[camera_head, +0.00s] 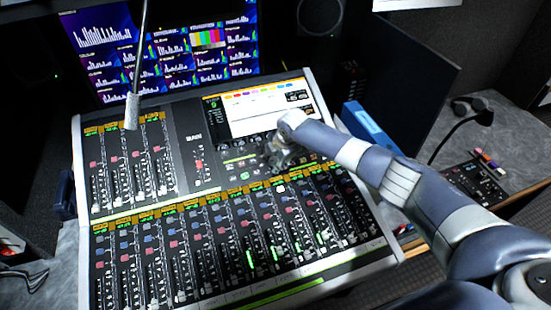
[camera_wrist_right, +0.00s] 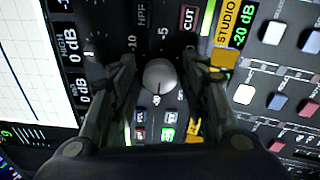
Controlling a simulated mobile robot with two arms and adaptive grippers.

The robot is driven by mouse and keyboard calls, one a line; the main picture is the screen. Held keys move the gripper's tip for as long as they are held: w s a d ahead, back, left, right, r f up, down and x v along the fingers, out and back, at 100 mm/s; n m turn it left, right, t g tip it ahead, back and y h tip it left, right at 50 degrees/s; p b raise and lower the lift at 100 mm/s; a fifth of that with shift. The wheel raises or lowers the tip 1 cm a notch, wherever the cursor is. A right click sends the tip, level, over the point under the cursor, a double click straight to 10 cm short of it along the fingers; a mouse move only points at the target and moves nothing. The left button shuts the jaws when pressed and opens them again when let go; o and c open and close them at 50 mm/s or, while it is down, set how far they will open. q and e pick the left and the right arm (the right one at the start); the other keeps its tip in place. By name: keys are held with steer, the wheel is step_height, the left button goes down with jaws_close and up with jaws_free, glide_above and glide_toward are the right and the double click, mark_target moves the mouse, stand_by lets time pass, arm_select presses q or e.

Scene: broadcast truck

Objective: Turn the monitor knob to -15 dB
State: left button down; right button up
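The mixing console (camera_head: 78,170) stands in the middle of the head view. In the right wrist view a round grey knob (camera_wrist_right: 160,75) sits on its panel, with scale marks such as -10 and -5 printed around it. A label (camera_wrist_right: 232,32) beside it reads STUDIO, -20 dB. My right gripper (camera_head: 284,160) is over the console below the screen and hides the knob in the head view. In the wrist view its fingers (camera_wrist_right: 162,78) are apart, one on each side of the knob, with gaps showing. My left gripper is not in view.
The console's lit screen (camera_head: 258,112) is just behind my right gripper. Several rows of faders and buttons (camera_head: 235,240) cover the front. A gooseneck stalk (camera_head: 133,105) hangs over the left part. Monitors (camera_head: 165,50) stand behind. A small panel (camera_head: 475,182) lies at right.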

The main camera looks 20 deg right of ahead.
steer(key=c, duration=0.6)
steer(key=shift+m, duration=0.5)
steer(key=m+p, duration=0.1)
steer(key=m, duration=0.1)
steer(key=shift+m, duration=0.4)
steer(key=m+p, duration=0.1)
steer(key=m, duration=0.2)
steer(key=shift+s+a+m+t+p, duration=0.1)
steer(key=shift+m+t+p, duration=0.2)
steer(key=shift+m+p, duration=0.1)
steer(key=m+p, duration=0.2)
steer(key=m, duration=0.3)
steer(key=m+p, duration=0.1)
steer(key=m, duration=0.4)
steer(key=shift+h, duration=0.4)
steer(key=shift+m, duration=0.3)
